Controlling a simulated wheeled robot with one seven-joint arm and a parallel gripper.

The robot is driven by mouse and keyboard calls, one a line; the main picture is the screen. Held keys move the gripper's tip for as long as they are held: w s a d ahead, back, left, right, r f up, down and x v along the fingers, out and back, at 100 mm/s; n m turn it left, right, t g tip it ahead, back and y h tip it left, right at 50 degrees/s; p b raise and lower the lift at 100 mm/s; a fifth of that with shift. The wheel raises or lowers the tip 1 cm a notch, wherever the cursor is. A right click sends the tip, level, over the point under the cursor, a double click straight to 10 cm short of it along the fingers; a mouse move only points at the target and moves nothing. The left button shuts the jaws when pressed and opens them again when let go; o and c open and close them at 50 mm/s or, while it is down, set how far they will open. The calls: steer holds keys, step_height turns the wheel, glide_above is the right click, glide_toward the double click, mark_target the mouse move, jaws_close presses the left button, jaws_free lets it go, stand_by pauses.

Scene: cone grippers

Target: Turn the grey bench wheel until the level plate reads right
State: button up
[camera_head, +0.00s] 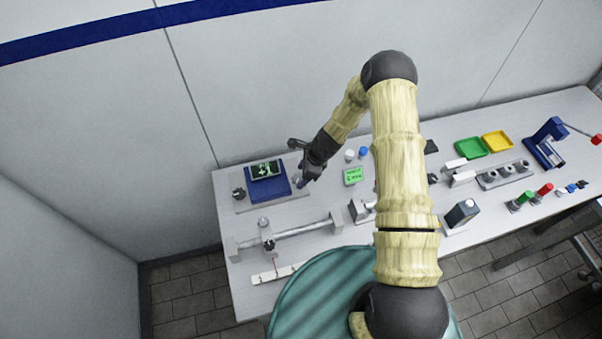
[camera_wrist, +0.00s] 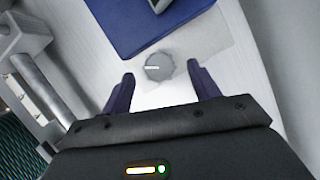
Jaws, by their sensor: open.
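A round grey wheel (camera_wrist: 158,66) with a white mark on its top sits on a pale base plate in the wrist view. It lies between the fingertips of my gripper (camera_wrist: 160,73), with a gap on each side. My gripper (camera_head: 301,178) is open, beside the right side of a blue unit in the head view, and hides the wheel there. The blue unit (camera_head: 281,191) carries a dark screen (camera_head: 265,169) with bright green marks, too small to read. Part of the unit (camera_wrist: 165,38) also shows in the wrist view.
A dark knob (camera_head: 238,193) stands left of the blue unit. A grey rail (camera_head: 300,231) with end blocks lies in front. A green display (camera_head: 353,176) and white and blue caps stand to the right. Green (camera_head: 471,148) and yellow (camera_head: 497,141) trays are farther right. The wall is close behind.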

steer(key=shift+a+f, duration=0.3)
steer(key=shift+f, duration=0.35)
steer(key=c, duration=1)
steer(key=shift+w+n+b, duration=0.1)
steer(key=shift+n+b, duration=0.2)
steer(key=shift+n, duration=0.1)
steer(key=n+g+b, duration=0.1)
steer(key=n+b, duration=0.3)
steer(key=shift+w+f+g, duration=0.15)
steer(key=shift+w+g, duration=0.05)
steer(key=shift+g, duration=0.2)
steer(key=n+g+h+b, duration=0.1)
steer(key=n+b, duration=0.1)
steer(key=n, duration=0.1)
steer(key=shift+w+a+n, duration=0.1)
steer(key=shift+n, duration=0.2)
steer(key=shift+r+n+g+b, duration=0.2)
steer(key=shift+n+g+b, duration=0.1)
steer(key=shift+n+b, duration=0.4)
